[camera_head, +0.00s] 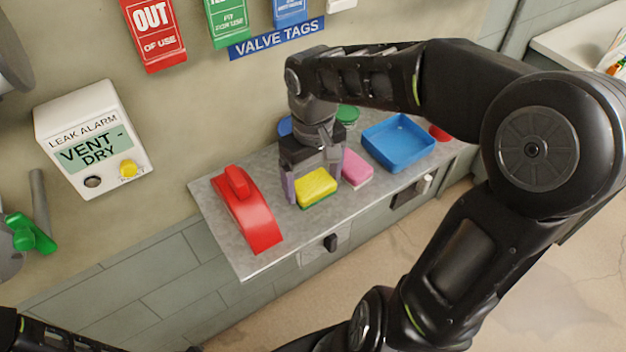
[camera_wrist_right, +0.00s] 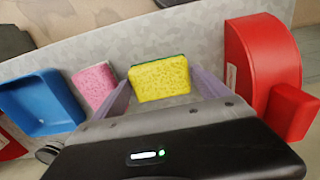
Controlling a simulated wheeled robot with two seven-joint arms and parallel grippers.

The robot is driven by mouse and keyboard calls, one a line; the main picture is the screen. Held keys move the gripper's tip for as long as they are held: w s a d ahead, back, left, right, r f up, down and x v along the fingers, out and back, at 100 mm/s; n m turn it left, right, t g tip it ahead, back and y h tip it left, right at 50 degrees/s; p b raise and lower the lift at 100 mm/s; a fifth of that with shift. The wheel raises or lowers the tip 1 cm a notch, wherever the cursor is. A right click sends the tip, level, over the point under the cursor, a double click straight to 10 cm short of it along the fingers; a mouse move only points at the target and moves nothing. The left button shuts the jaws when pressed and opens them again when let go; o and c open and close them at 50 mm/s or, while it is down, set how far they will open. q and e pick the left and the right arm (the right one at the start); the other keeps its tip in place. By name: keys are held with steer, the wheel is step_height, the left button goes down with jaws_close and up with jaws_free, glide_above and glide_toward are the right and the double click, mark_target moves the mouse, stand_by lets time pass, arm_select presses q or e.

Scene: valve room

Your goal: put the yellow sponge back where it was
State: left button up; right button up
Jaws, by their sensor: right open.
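The yellow sponge (camera_head: 316,187) with a green underside lies on the grey counter (camera_head: 217,229), between the red curved object and the pink sponge. In the right wrist view the yellow sponge (camera_wrist_right: 160,79) sits between the two fingers. My right gripper (camera_head: 316,190) is open and low over the counter, its fingers on either side of the sponge. A gap shows between the sponge and the finger on the red object's side in the right wrist view. Part of my left arm shows at the bottom left of the head view; its gripper is out of view.
A pink sponge (camera_head: 355,168) lies close to the right gripper. A blue tray (camera_head: 398,143) stands further right, a red curved object (camera_head: 248,207) to the left. A green round item (camera_head: 347,113) is behind. The leak alarm box (camera_head: 93,139) hangs on the wall.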

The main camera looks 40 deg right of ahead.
mark_target(313, 183)
step_height(313, 183, up, 11)
steer(key=shift+r, duration=0.15)
stand_by(0.8)
